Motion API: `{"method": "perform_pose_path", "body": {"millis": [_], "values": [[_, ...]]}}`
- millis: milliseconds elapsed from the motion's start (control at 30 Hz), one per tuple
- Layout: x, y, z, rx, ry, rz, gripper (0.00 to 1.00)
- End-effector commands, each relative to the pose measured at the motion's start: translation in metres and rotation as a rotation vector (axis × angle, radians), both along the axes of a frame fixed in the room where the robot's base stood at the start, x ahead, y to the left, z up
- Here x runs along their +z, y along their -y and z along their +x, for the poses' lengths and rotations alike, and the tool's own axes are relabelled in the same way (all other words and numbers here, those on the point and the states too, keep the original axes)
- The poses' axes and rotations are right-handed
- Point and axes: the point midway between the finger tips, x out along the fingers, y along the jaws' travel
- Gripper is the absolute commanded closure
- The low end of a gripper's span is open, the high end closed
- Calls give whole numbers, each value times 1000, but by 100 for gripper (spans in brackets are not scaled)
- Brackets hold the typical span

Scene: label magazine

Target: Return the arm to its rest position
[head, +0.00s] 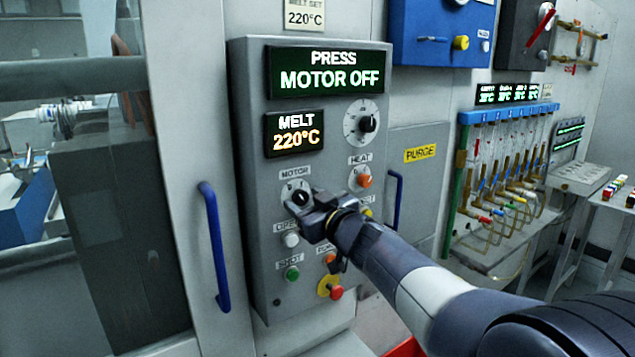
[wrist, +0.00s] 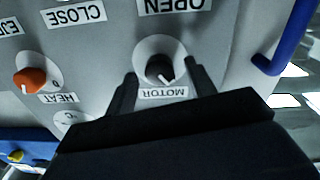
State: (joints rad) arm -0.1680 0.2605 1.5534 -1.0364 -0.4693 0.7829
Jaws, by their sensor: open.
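My gripper (head: 302,208) is in front of the grey control panel (head: 250,130), at the black MOTOR knob (head: 300,197). In the wrist view my gripper (wrist: 160,78) is open, with one finger on each side of the MOTOR knob (wrist: 160,68). I cannot tell whether the fingers touch it. My arm reaches in from the lower right of the head view. The panel's display (head: 328,73) reads PRESS MOTOR OFF, and the melt display (head: 295,133) reads 220°C. My gripper and arm hide part of the lower buttons.
An orange HEAT knob (head: 364,180), a white button (head: 291,240), a green button (head: 292,273) and a red button on yellow (head: 330,288) surround my gripper. Blue door handles (head: 215,245) stand out left and right. Hoses on a blue manifold (head: 510,112) are at right.

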Motion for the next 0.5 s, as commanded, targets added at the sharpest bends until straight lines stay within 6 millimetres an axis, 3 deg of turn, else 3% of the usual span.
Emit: {"method": "perform_pose_path", "body": {"millis": [400, 500], "values": [[0, 0, 0, 0, -181, 268, 48], [1, 10, -13, -3, -185, 277, 48]]}}
